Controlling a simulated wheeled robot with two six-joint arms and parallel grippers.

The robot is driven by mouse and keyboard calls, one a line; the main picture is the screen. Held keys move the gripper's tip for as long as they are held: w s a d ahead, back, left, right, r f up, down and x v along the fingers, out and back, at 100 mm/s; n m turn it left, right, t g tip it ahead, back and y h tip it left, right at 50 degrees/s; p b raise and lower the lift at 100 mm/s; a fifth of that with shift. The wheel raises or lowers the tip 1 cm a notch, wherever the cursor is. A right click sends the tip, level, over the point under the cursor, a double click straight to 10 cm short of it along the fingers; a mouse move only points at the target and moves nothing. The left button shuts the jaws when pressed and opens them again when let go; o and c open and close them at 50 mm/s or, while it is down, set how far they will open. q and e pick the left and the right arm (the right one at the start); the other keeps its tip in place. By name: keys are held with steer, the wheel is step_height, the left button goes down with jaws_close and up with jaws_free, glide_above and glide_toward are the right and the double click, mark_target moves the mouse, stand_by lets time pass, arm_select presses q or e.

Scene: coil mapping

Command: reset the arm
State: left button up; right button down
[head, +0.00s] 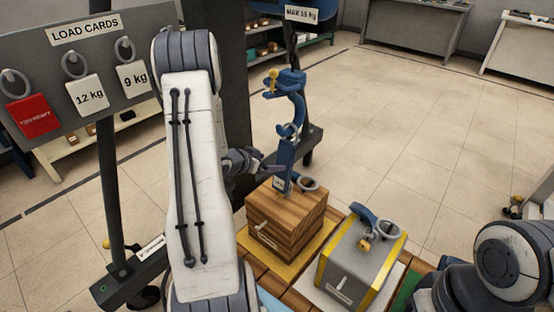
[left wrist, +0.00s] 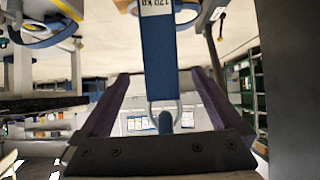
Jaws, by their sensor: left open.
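My left arm reaches up from the bottom of the head view, and its dark gripper (head: 272,168) is beside a hanging blue strap (head: 285,160). In the left wrist view the two dark purple fingers (left wrist: 160,105) stand apart, with the blue strap (left wrist: 158,55) showing between them. I cannot tell if they touch it. The strap hangs below a blue hook (head: 287,85) and reaches down to a wooden crate (head: 285,225). Part of my right arm shows at the lower right; its gripper is out of view.
A grey box (head: 362,265) with yellow edges and a blue hook on top stands right of the crate. A load cards board (head: 60,60) with red, 12 kg and 9 kg cards hangs at the left. Dark posts stand nearby. The tiled floor (head: 410,130) is open at the right.

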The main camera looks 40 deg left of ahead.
arm_select(q)
steer(key=s+d+r+m+g+y, duration=0.15)
steer(key=d+r, duration=0.25)
steer(key=d, duration=0.8)
steer(key=s+d+r+m+g+h, duration=0.1)
steer(key=d+r+g, duration=0.25)
steer(key=d, duration=0.75)
steer(key=s+d+r+m+g, duration=0.25)
steer(key=s+d, duration=0.55)
steer(key=s, duration=0.5)
steer(key=s+d+r+m+g, duration=0.2)
steer(key=s+d+g, duration=0.2)
steer(key=s+d, duration=0.55)
steer(key=s+a+r+p, duration=0.1)
steer(key=r+p, duration=0.7)
steer(key=s+a+r+p, duration=0.1)
steer(key=s+r+p, duration=0.1)
steer(key=r+p, duration=0.7)
steer(key=shift+s+a+n, duration=0.15)
steer(key=shift+a+n, duration=0.1)
steer(key=shift+n, duration=0.05)
steer(key=shift+r, duration=0.1)
